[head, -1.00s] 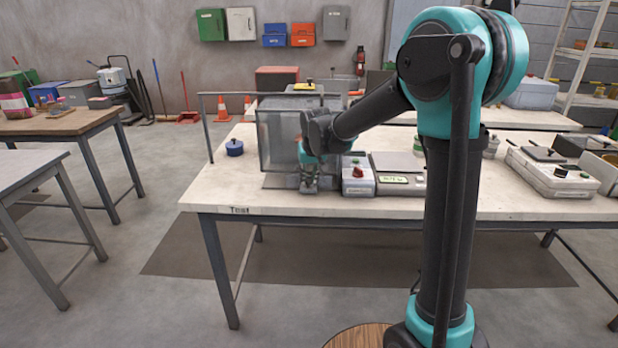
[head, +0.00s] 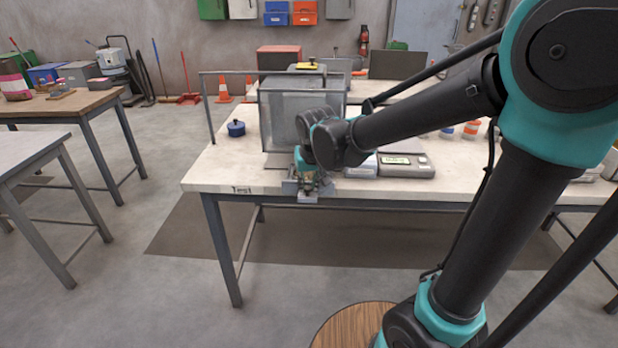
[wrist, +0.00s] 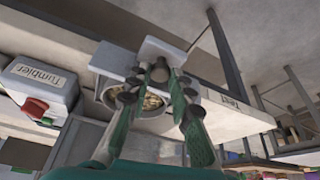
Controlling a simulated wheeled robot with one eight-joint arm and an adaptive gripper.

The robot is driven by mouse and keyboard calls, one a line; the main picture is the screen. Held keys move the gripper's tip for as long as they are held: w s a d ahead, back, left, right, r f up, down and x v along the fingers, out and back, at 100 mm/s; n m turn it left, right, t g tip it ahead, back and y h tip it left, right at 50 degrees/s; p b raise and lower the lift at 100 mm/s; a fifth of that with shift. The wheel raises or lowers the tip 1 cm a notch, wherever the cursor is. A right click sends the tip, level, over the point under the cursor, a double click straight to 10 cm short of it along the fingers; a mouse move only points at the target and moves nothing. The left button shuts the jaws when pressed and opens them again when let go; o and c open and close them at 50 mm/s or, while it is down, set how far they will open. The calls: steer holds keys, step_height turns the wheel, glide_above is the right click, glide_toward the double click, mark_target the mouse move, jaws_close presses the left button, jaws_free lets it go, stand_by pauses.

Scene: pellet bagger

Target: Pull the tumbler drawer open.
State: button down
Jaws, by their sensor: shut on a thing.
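The tumbler machine is a grey, see-through cabinet (head: 283,112) at the table's left end. Its light grey drawer (head: 289,187) juts out at the front, past the table's front edge. In the wrist view the drawer (wrist: 108,98) is open and holds a round cup of pale pellets (wrist: 152,101). My gripper (head: 308,190) is at the drawer's front. In the wrist view my gripper (wrist: 160,74) is shut on the dark drawer knob (wrist: 159,68). A box labelled "Tumbler" with a red switch (wrist: 40,90) stands beside the drawer.
A grey scale-like device (head: 405,165) stands right of the cabinet on the pale table (head: 225,175). A blue pot (head: 236,128) is at the left. A metal rail (head: 207,110) rises near it. Floor in front of the table is clear.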

steer(key=shift+s, duration=0.25)
steer(key=c, duration=1.6)
jaws_free()
steer(key=v, duration=1.2)
steer(key=shift+s, duration=0.1)
